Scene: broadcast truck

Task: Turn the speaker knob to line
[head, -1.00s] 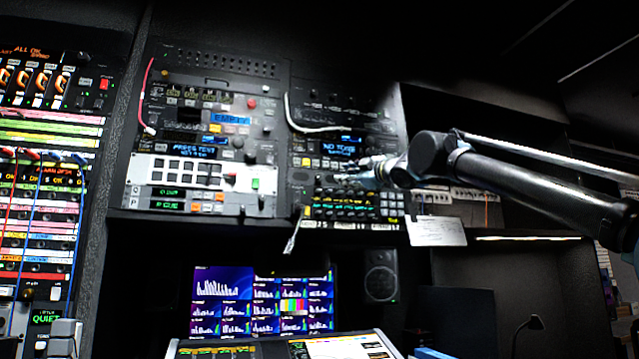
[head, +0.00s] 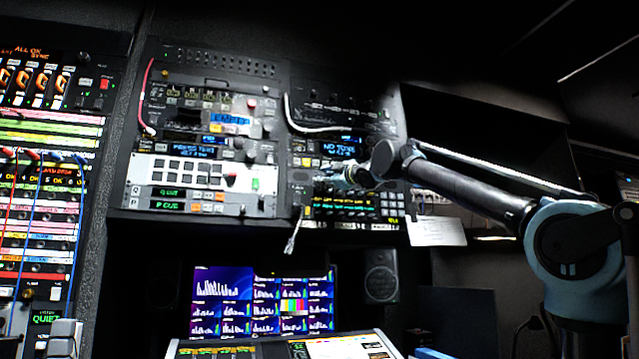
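My arm reaches in from the right, and my gripper (head: 338,174) is at the right-hand rack unit (head: 345,205), just under its blue "NO TONE" display (head: 338,149). The gripper is small, and its fingers blend into the panel, so I cannot tell whether they are open or touching anything. No knob labelled speaker or line can be made out. Small controls on this unit are too fine to read, and the wrist hides part of it. A dark loudspeaker (head: 380,276) stands below the shelf, beside the monitor.
The left rack unit (head: 150,172) has a white button panel and small displays. A white cable (head: 292,118) loops between the units. A paper sheet (head: 436,231) hangs at the shelf edge. A monitor (head: 215,290) and a console (head: 240,350) are below. Patch bays (head: 60,190) line the left.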

